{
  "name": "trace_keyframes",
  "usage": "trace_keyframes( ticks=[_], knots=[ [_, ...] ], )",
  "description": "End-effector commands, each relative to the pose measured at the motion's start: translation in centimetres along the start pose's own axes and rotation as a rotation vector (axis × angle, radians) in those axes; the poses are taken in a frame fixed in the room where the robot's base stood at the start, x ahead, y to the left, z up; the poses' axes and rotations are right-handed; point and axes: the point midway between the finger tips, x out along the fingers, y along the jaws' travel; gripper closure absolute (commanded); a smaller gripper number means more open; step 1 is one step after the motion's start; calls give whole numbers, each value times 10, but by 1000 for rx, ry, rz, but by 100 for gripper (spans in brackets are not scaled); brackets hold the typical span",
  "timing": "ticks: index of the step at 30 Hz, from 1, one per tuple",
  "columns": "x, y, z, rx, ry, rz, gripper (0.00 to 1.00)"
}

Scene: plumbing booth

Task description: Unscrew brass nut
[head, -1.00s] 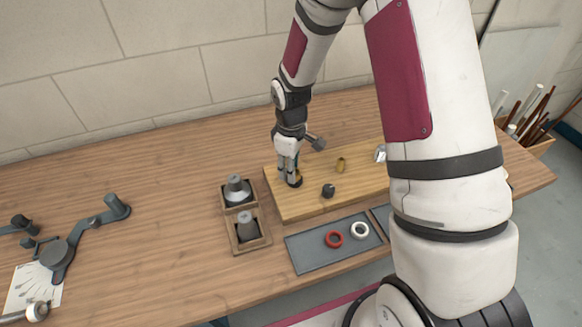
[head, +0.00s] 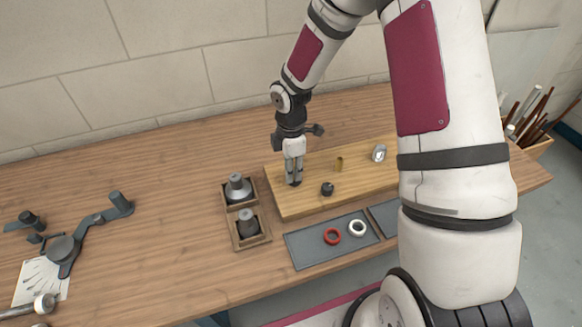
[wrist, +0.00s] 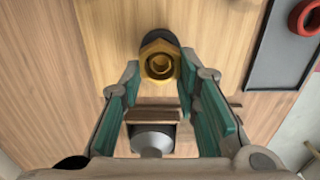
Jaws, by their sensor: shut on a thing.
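The brass nut (wrist: 158,64) shows in the wrist view as a gold hexagon with a round hole, seated on a dark round fitting (wrist: 160,38). My gripper (wrist: 159,72) points down with its green-padded fingers on either side of the nut, shut on it. In the head view my gripper (head: 294,183) stands upright over the left part of the wooden board (head: 310,208). There the fingers hide the nut.
On the board stand a dark fitting (head: 327,189), a small brass piece (head: 339,164) and a silver fitting (head: 379,153). Two wooden boxes with grey parts (head: 240,190) lie left. A grey tray (head: 307,252) in front holds a red ring (head: 332,235) and a white ring (head: 357,228).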

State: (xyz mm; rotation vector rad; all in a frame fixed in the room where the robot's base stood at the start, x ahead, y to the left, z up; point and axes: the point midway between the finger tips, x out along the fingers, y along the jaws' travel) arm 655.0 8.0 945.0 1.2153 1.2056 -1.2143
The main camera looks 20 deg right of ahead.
Motion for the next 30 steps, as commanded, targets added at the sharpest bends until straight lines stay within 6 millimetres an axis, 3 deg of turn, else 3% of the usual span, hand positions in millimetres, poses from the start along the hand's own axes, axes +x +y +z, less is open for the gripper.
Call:
trace_keyframes(
  ticks=[13,22,30],
  knots=[
    [-1,-3,1,-290,0,0,99],
    [-2,-6,2,-650,1,-1,99],
    [-2,-6,2,-697,0,0,99]
  ],
)
